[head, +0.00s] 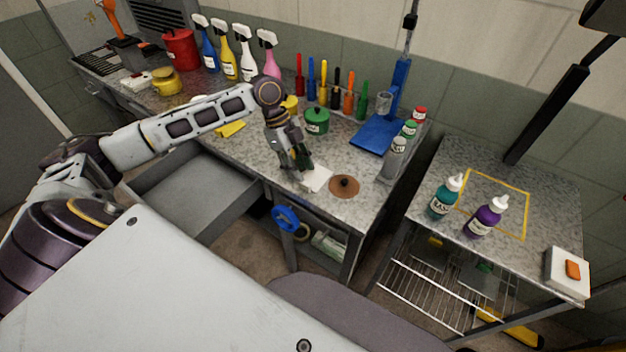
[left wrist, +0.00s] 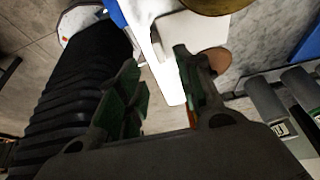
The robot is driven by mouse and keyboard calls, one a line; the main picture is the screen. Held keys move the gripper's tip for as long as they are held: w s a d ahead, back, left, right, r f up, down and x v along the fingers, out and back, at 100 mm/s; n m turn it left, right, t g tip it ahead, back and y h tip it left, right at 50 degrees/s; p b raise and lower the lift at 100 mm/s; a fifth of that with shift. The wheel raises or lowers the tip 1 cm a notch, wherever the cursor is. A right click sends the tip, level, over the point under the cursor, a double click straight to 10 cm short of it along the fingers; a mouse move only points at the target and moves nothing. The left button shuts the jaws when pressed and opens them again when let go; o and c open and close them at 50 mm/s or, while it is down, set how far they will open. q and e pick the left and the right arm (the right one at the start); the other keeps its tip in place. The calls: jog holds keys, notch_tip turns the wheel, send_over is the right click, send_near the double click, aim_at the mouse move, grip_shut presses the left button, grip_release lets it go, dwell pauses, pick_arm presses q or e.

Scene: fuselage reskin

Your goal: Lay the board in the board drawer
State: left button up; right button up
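A small white board (head: 318,178) lies at the front edge of the speckled counter, partly hidden by my left gripper. It also shows in the left wrist view (left wrist: 192,42), beyond the fingertips. My left gripper (head: 299,165) points down at the board's left side. In the left wrist view its green-padded fingers (left wrist: 160,90) are apart, with the board's bright edge seen through the gap; I cannot tell whether they touch it. An open grey drawer (head: 190,192) sticks out at the left below the counter and looks empty. My right gripper is not in view.
A brown disc with a dark knob (head: 344,186) lies just right of the board. A green pot (head: 316,121) and a blue dustpan (head: 378,134) stand behind. Spray bottles (head: 246,55) line the back.

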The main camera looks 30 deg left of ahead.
aim_at(308, 185)
pick_arm(q)
jog(key=shift+d+f, duration=0.1)
jog(key=shift+f, duration=0.2)
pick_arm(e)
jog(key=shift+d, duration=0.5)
pick_arm(q)
jog(key=shift+d+f, duration=0.1)
jog(key=shift+f, duration=0.1)
jog(key=x, duration=0.3)
jog(key=shift+d+f+p, duration=0.15)
jog(key=shift+d+p, duration=0.05)
jog(key=shift+p, duration=0.1)
jog(key=shift+d+f, duration=0.2)
jog(key=shift+f, duration=0.4)
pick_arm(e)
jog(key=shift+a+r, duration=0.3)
pick_arm(q)
jog(key=shift+c, duration=0.2)
grip_shut()
